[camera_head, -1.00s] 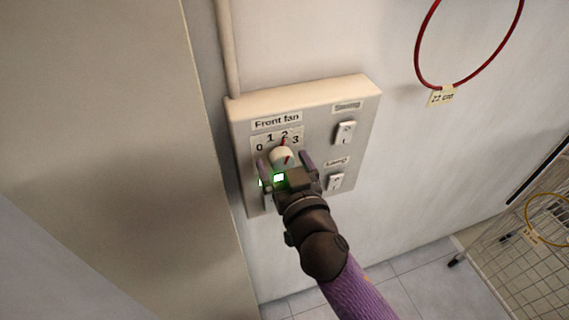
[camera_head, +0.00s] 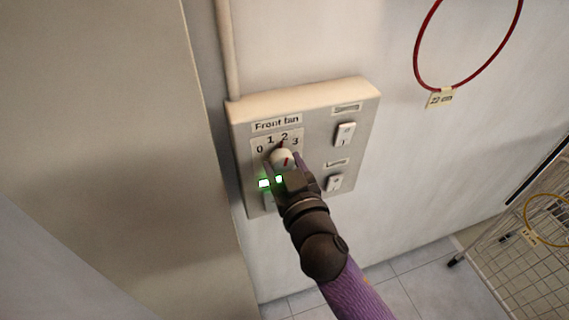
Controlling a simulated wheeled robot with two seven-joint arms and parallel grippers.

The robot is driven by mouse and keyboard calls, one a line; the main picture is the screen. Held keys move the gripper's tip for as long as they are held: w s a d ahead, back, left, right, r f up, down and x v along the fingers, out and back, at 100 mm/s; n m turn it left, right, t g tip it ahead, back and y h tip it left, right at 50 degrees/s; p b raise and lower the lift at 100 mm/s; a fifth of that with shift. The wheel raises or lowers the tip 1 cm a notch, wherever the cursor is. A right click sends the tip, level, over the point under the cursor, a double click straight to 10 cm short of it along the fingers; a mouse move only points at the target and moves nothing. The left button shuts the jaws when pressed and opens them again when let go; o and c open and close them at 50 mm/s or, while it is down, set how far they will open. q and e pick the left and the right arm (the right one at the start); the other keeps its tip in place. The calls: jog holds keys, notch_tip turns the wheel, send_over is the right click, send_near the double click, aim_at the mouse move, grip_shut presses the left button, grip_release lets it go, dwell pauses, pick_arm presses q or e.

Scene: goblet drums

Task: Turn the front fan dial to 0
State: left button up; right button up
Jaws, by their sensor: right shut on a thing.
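The front fan dial (camera_head: 282,157) is a whitish round knob with a red mark, on a grey wall panel (camera_head: 310,115) under a "Front fan" label (camera_head: 277,124). The numbers 0, 1, 2 and 3 arc from left to right above it. The red mark points up, close to the 2. My right gripper (camera_head: 283,163) is shut on the dial, a finger on each side of it. The gripper hides the dial's lower part. My left gripper is not in view.
Two white rocker switches, an upper one (camera_head: 345,134) and a lower one (camera_head: 334,182), sit on the panel's right side. A red hoop (camera_head: 417,50) hangs on the wall at upper right. A wire cage (camera_head: 510,265) stands at lower right. A beige upright surface (camera_head: 120,130) fills the left.

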jog(key=n+p, duration=0.1)
jog(key=n, duration=0.3)
jog(key=n+p, duration=0.1)
jog(key=n, duration=0.3)
jog(key=shift+d+r, duration=0.1)
jog(key=n+p, duration=0.1)
jog(key=n, duration=0.2)
jog(key=shift+n, duration=1.6)
jog(key=shift+p, duration=0.3)
jog(key=shift+n, duration=0.3)
